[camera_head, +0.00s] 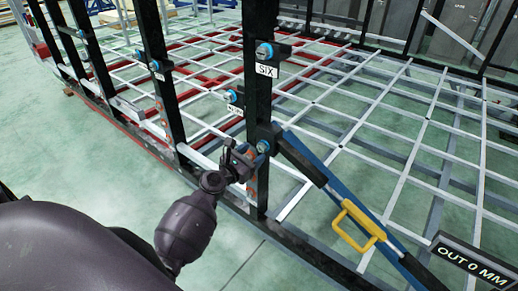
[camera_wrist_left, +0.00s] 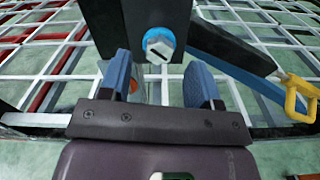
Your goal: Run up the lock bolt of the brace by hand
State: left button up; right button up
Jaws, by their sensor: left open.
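The brace (camera_head: 330,190) is a blue and black bar with a yellow handle (camera_head: 358,226). It slopes down to the right from a black block on the upright post. In the left wrist view the lock bolt (camera_wrist_left: 159,45) is a pale slotted head in a blue ring on that black block. My right gripper is out of view.
Other black posts carry similar blue-ringed bolts, one above a SIX label (camera_head: 266,71). A white grid frame (camera_head: 400,130) lies behind the post. An OUT 0 MM sign (camera_head: 472,262) is at lower right. Green floor (camera_head: 110,165) is clear at left.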

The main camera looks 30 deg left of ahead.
aim_at(260, 148)
pick_arm(q)
jog(key=shift+w+d, duration=0.15)
jog(key=shift+w, duration=1.7)
jog(key=c, duration=0.9)
